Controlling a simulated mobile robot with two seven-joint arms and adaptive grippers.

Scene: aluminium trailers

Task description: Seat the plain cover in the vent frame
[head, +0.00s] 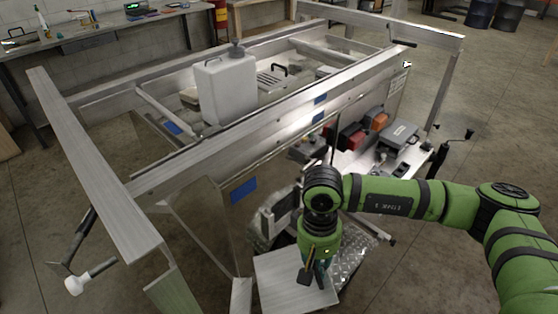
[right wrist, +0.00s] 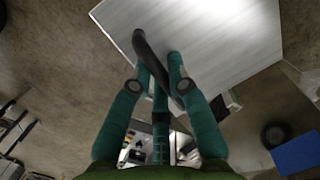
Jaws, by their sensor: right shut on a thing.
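The plain cover (head: 275,272) is a flat, pale metal plate with a dark handle, at the bottom centre of the head view. My right gripper (head: 313,272) comes down over it and is shut on its handle. In the right wrist view, the teal fingers of the gripper (right wrist: 160,68) close around the dark bar handle (right wrist: 147,48), and the cover (right wrist: 225,28) fills the upper part. The cover appears held above the floor, near the trailer's front corner. I cannot pick out the vent frame with certainty. My left gripper is not in view.
The aluminium trailer (head: 190,160) fills the middle, with raised rails around it. A white jug (head: 225,90) stands inside it. A side shelf holds a grey case (head: 398,136) and red boxes (head: 350,136). A workbench (head: 110,28) stands at the back left. Floor at right is mostly clear.

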